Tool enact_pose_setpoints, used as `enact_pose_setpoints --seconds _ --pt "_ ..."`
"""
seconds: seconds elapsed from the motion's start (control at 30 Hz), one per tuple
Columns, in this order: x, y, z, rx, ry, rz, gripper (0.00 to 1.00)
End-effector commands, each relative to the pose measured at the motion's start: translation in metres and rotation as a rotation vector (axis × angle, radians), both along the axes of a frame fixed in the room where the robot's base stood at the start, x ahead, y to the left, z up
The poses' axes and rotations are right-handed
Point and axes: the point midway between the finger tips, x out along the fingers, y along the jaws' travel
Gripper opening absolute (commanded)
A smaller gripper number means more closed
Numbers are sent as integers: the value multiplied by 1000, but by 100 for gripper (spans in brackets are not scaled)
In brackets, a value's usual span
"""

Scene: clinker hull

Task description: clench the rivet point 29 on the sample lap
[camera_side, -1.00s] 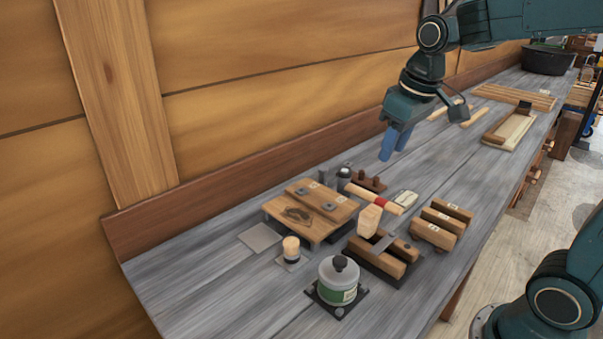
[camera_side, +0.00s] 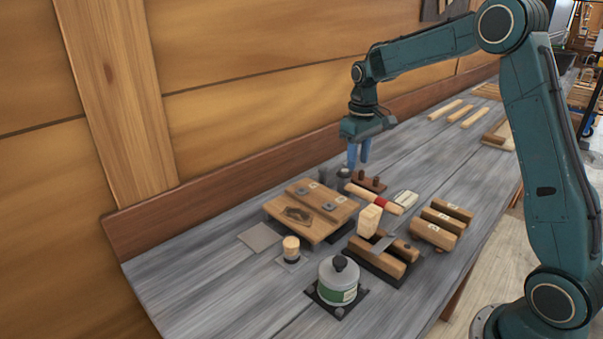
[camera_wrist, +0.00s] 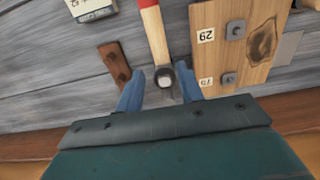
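The sample lap (camera_side: 318,229) is a wooden board with two square metal pieces. In the wrist view the lap (camera_wrist: 255,70) shows at the right, with label 29 (camera_wrist: 206,36) beside the rivet point (camera_wrist: 235,30). A second rivet (camera_wrist: 230,79) has a label I cannot read surely. A hammer (camera_side: 362,193) with a wood and red handle lies beside the lap. In the wrist view its dark head (camera_wrist: 165,78) appears between my fingertips. My gripper (camera_side: 358,163) has blue fingers, open and empty, above the head; contact is not seen.
A brown peg block (camera_side: 370,184), a pale block (camera_side: 405,198), wooden blocks (camera_side: 440,222) and a mallet-like block (camera_side: 369,220) crowd the right. A brush-like pot (camera_side: 291,247) and a lidded jar (camera_side: 338,282) stand in front. A plank wall (camera_side: 270,100) rises behind the bench.

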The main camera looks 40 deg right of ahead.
Motion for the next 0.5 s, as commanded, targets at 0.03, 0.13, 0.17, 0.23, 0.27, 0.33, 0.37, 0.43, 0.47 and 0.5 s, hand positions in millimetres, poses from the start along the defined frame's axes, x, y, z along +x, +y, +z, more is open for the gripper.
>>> enact_pose_setpoints --seconds 0.03,0.13,0.17,0.23,0.27,0.33,0.37,0.43,0.47,0.5 --pt "1 -1 -1 1 2 0 37" --pt "1 -1 -1 1 2 0 37" --pt "1 -1 -1 1 2 0 37" --pt "1 -1 -2 1 2 0 37" --pt "1 -1 -2 1 2 0 37" --pt "1 -1 -3 1 2 0 37" --pt "1 -1 -4 1 2 0 37" --pt "1 -1 -6 1 2 0 37" --pt "1 -1 -7 1 3 0 37" --pt "1 -1 -9 1 3 0 37"
